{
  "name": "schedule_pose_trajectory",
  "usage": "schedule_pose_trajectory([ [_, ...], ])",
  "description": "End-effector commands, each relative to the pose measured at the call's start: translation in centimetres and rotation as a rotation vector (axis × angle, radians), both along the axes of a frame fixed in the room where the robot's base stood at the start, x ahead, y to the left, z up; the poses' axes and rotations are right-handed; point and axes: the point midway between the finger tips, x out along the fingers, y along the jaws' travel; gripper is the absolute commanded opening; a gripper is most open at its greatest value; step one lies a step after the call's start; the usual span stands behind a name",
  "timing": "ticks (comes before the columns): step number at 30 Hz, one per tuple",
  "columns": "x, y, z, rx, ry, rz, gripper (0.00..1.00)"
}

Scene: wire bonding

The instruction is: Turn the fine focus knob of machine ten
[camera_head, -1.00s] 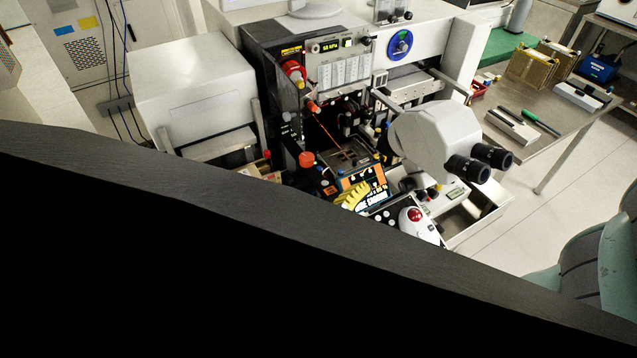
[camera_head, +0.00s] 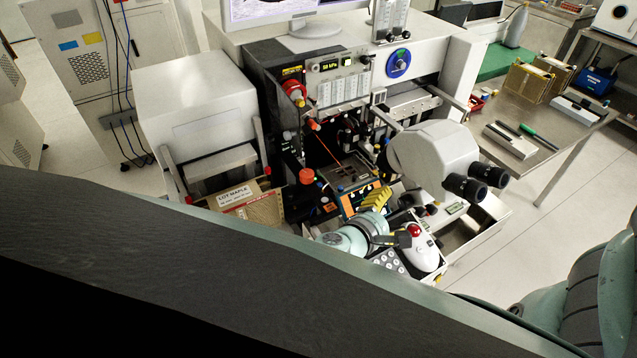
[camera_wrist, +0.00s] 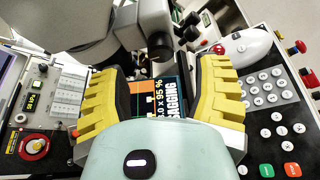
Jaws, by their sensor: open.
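Machine ten appears to be the bonding machine (camera_head: 333,92) in the middle of the head view; I read no number on it. Its white microscope (camera_head: 432,155) with black eyepieces overhangs the right side. In the wrist view, a grey microscope part (camera_wrist: 147,20) with a dark round end stands ahead, beyond the fingertips. I cannot tell which part is the fine focus knob. My gripper (camera_wrist: 160,82) is open and empty, one yellow finger on each side. A yellow finger also shows in the head view, over the console by the screen (camera_head: 352,201).
In the wrist view, a screen (camera_wrist: 173,92) shows between the fingers. A keypad (camera_wrist: 268,98) and white mouse-like device (camera_wrist: 240,48) lie right, a red button (camera_wrist: 33,148) left. A labelled box (camera_head: 250,205) sits left of the machine. A side table (camera_head: 550,140) stands right.

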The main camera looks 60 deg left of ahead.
Motion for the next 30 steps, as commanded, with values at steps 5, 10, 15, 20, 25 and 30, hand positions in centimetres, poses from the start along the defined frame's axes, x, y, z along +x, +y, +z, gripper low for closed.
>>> schedule_pose_trajectory([
  [5,2.0,0.4,-0.3,-0.003,-0.002,-0.004,0.64],
  [10,3.5,0.7,-0.9,-0.004,-0.001,-0.003,0.64],
  [15,4.6,0.9,-1.2,-0.001,-0.003,-0.004,0.64],
  [20,5.2,1.0,-1.4,0.001,0.000,-0.003,0.64],
  [25,5.3,1.1,-1.5,0.001,0.002,-0.003,0.64],
  [30,5.3,1.1,-1.5,0.001,0.002,-0.003,0.64],
])
